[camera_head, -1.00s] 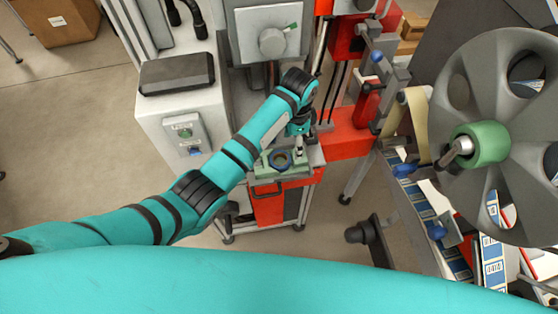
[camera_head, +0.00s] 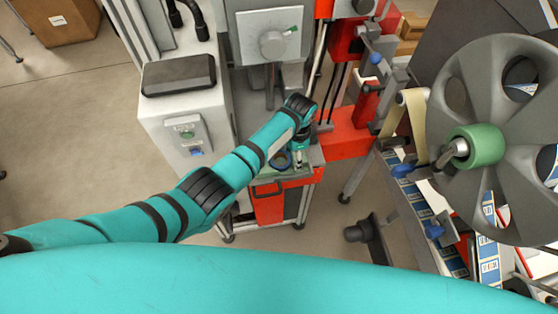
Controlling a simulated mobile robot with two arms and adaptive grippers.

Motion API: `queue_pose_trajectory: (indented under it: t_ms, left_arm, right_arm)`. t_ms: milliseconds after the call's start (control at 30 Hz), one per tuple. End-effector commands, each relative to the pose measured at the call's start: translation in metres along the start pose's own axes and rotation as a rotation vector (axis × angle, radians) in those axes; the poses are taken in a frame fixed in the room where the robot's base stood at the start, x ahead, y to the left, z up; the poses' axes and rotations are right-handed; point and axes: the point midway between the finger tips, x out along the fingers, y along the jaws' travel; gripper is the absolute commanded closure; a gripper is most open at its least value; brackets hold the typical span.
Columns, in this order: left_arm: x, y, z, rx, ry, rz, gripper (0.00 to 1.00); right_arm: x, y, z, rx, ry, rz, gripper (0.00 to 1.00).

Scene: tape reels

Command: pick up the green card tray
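A small pale green tray (camera_head: 267,173) lies on top of the red and grey cart, below the machine, and is partly hidden by my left arm. A dark blue ring (camera_head: 282,161) shows at it, close to my wrist. My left gripper (camera_head: 299,160) points down at the right side of the ring and tray. It is small and partly covered by my wrist, so I cannot tell whether its fingers are open or touch the tray. My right gripper is not in view.
The red cart (camera_head: 268,208) stands under the tray. A white cabinet (camera_head: 160,125) with a dark box (camera_head: 178,75) on top is at the left. A large grey reel (camera_head: 500,90) with a green hub and a label strip fills the right. Open floor lies at the left.

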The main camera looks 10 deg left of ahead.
Motion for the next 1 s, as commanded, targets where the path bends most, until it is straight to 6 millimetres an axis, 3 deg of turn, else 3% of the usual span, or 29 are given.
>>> queue_pose_trajectory:
  t_ms: [33, 300, 667, 1000]
  left_arm:
    - [0.0, 0.0, 0.0, 0.0, 0.0, 0.0, 0.54]
    - [0.0, 0.0, 0.0, -0.001, 0.0, 0.0, 0.89]
    - [-0.004, -0.001, 0.0, -0.001, 0.001, -0.001, 0.9]
    - [-0.033, -0.001, 0.0, -0.002, 0.002, -0.002, 0.9]
  right_arm:
    - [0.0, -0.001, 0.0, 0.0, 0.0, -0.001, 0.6]
    - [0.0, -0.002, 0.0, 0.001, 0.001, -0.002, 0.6]
    - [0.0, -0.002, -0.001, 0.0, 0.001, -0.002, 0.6]
    - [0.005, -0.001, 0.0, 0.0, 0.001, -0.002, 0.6]
